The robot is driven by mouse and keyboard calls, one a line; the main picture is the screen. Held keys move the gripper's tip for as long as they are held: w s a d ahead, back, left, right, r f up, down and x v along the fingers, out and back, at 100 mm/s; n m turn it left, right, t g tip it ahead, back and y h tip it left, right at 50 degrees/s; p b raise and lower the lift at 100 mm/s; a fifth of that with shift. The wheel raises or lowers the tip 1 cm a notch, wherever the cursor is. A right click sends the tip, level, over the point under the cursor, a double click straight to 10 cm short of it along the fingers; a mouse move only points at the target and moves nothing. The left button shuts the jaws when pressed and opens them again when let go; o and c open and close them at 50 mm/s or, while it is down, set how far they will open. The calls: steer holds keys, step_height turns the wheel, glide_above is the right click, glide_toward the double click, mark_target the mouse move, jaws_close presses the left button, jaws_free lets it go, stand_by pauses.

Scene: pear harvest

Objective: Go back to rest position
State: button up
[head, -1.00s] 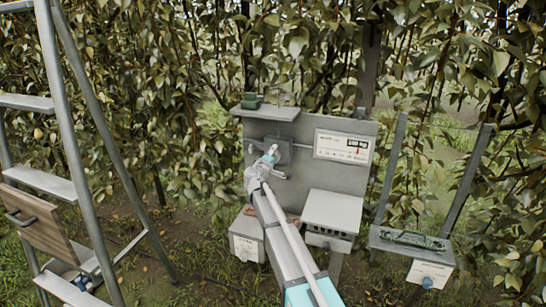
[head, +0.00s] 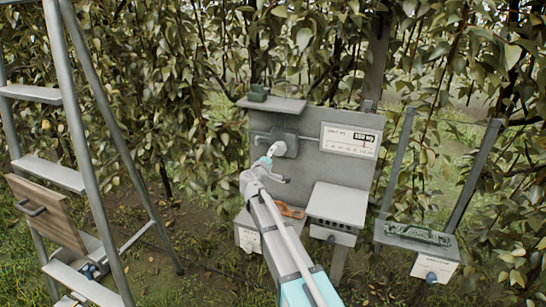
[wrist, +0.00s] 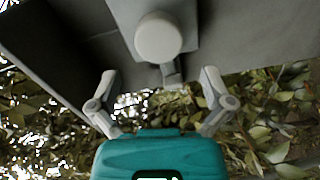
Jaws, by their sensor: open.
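My gripper (wrist: 162,95) is open and empty in the wrist view, its fingers spread apart. A round white knob (wrist: 158,40) on a grey box lies just beyond the fingertips, apart from them. In the head view my arm reaches up from the bottom to the grey panel (head: 345,170), where the white knob (head: 279,148) sits on the grey box (head: 290,137). My gripper (head: 272,165) is in front of and just below-left of the knob there. Its fingers are small in the head view.
A metal ladder (head: 75,140) with a wooden drawer-like box (head: 48,212) stands on the left. A display sign (head: 349,140) is on the panel. A white slotted box (head: 338,203), an orange-handled tool (head: 290,211) and a tray with a green item (head: 418,234) are below. Hedge foliage stands behind.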

steer(key=s+d+f+m+g, duration=0.85)
steer(key=s+d+f, duration=0.35)
steer(key=s+d, duration=0.35)
steer(key=s+a+f+m+g+y, duration=0.1)
steer(key=s+f+g+y, duration=0.2)
steer(key=s, duration=0.7)
steer(key=s+a+f+m+g+y, duration=0.1)
steer(key=s+f+g+y, duration=0.2)
steer(key=s, duration=0.8)
steer(key=shift+s+a+f+g+y+b, duration=0.15)
steer(key=shift+a+f+g+y+b, duration=0.2)
steer(key=shift+g+y, duration=0.4)
steer(key=shift+m, duration=0.25)
